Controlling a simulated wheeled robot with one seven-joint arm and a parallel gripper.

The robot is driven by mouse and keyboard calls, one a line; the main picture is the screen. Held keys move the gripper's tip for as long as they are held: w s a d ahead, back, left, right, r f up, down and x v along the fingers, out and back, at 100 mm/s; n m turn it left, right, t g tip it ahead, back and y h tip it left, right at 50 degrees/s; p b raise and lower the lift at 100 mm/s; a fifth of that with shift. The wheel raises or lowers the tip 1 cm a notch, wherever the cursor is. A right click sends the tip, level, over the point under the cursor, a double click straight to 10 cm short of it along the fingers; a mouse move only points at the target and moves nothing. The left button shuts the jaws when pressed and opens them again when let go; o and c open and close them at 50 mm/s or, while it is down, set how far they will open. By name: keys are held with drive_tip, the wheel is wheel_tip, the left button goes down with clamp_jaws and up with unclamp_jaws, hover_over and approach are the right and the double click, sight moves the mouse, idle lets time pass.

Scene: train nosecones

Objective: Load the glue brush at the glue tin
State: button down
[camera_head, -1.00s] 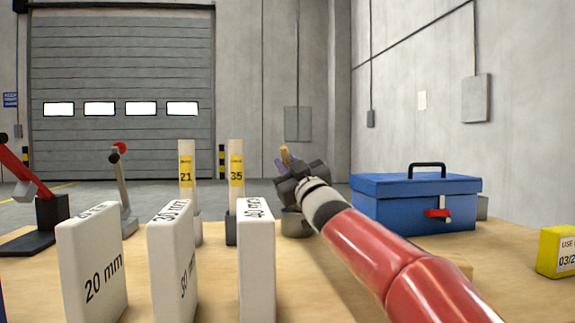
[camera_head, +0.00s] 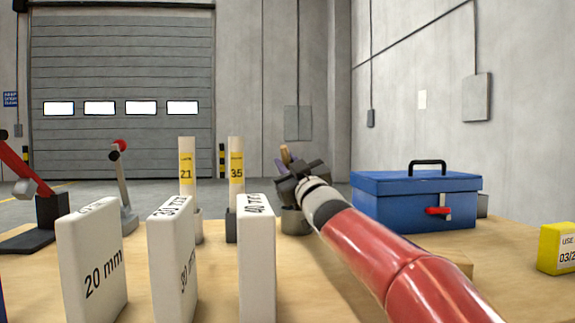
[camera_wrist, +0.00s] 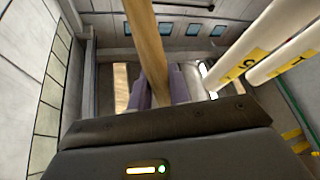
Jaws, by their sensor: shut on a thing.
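My gripper (camera_head: 283,168) is shut on the glue brush, whose wooden handle (camera_head: 286,153) sticks up above the jaws. In the wrist view the handle (camera_wrist: 148,45) runs up between the two purple fingers (camera_wrist: 157,92). The brush's bristles are hidden. A dark grey round tin (camera_head: 294,222), which looks like the glue tin, stands on the table directly below my gripper. My gripper and wrist cover part of it. I cannot tell whether the brush reaches into it.
Two tall cream tubes with yellow labels (camera_head: 187,165) (camera_head: 236,165) stand close left of my gripper. White thickness blocks (camera_head: 92,265) (camera_head: 257,265) stand in front. A blue toolbox (camera_head: 415,205) is to the right, a yellow box (camera_head: 556,248) at the right edge. Red-handled clamps (camera_head: 50,210) are left.

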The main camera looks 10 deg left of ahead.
drive_tip(key=shift+f+b, duration=0.45)
drive_tip(key=shift+f, duration=0.2)
idle(1.1)
